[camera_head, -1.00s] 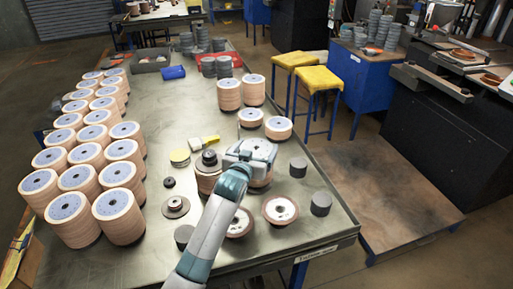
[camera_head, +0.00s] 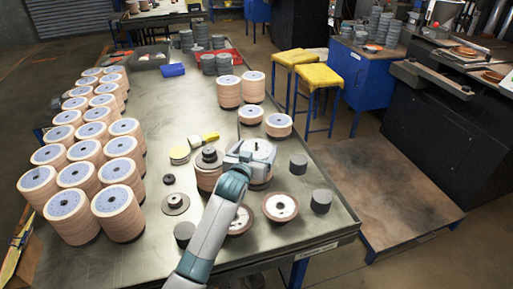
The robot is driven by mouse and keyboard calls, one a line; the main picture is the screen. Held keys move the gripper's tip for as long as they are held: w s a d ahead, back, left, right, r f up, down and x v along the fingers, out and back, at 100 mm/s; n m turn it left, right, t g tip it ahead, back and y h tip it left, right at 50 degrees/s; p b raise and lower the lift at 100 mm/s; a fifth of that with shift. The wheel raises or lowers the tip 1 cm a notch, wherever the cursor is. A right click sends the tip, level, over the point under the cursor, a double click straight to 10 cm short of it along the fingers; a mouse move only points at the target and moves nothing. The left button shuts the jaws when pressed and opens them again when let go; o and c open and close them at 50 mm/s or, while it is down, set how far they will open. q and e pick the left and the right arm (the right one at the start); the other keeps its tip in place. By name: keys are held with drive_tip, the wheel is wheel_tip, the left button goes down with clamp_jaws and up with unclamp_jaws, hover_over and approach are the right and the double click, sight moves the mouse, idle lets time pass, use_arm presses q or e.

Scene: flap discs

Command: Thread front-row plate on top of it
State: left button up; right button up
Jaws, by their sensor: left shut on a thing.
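My left gripper (camera_head: 250,158) is over the middle of the front half of the metal table, pointing down. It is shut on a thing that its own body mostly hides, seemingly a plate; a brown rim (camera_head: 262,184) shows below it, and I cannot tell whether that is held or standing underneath. Just left of it stands a brown disc stack (camera_head: 206,181) with a dark knob (camera_head: 209,154) on top. In the front row, one plate (camera_head: 280,207) lies flat at right and another plate (camera_head: 240,221) is partly covered by my arm. My right gripper is out of view.
Tall stacks of flap discs (camera_head: 118,212) fill the table's left side. Shorter stacks (camera_head: 278,125) stand behind my gripper. Dark cylinders (camera_head: 321,201) stand near the right edge. A dark flanged disc (camera_head: 176,203) and a yellow-handled brush (camera_head: 205,140) lie left of my gripper.

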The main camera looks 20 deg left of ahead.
use_arm(q)
drive_tip(key=shift+f, duration=0.3)
drive_tip(key=o, duration=1)
drive_tip(key=shift+c, duration=0.2)
drive_tip(key=shift+s+r+b, duration=0.6)
drive_tip(key=shift+s, duration=2.25)
drive_tip(key=shift+s+r+b, duration=0.55)
drive_tip(key=shift+s+b, duration=0.05)
drive_tip(key=shift+s, duration=2.25)
drive_tip(key=shift+s+r+b, duration=0.6)
drive_tip(key=shift+s, duration=2.25)
